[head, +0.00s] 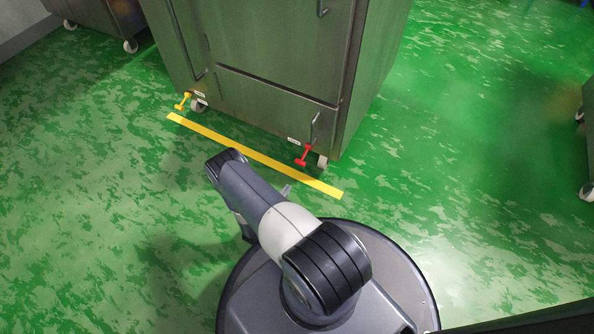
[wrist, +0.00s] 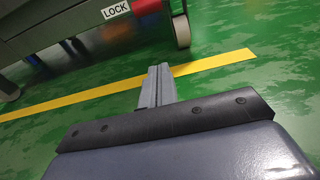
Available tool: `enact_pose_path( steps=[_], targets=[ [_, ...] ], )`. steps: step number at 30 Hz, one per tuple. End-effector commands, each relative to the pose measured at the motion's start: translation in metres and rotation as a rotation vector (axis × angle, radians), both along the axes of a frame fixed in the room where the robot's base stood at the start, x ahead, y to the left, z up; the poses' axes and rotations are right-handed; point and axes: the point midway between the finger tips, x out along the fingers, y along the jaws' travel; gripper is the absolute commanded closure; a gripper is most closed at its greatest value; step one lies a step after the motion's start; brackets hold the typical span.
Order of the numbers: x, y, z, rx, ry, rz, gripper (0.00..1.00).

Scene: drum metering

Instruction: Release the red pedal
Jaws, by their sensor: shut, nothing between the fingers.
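The red pedal (head: 303,156) sticks out low from the front of a steel cabinet, near its right front caster, in the head view. In the wrist view only part of the red pedal (wrist: 147,7) shows at the top edge, beside a white "LOCK" label (wrist: 116,10). My gripper (wrist: 160,70) is shut and empty, pointing toward the cabinet's underside over the yellow floor line. In the head view its fingertips (head: 287,189) show just short of the line, apart from the red pedal. The pedal's tilt is hard to tell.
A yellow pedal (head: 184,101) sits at the left of the steel cabinet (head: 275,60). A white caster (wrist: 181,30) stands right of the red pedal. A yellow line (head: 250,153) crosses the green floor before the cabinet.

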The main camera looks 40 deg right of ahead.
Motion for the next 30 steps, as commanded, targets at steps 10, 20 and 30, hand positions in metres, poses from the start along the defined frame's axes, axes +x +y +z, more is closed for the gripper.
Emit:
enact_pose_path(
  steps=[10,20,30],
  targets=[
    [0.004,-0.01,-0.002,0.001,-0.001,-0.003,1.0],
    [0.024,-0.061,-0.012,0.001,-0.004,-0.008,1.0],
    [0.037,-0.088,0.007,0.0,0.0,-0.001,1.0]
  ],
)
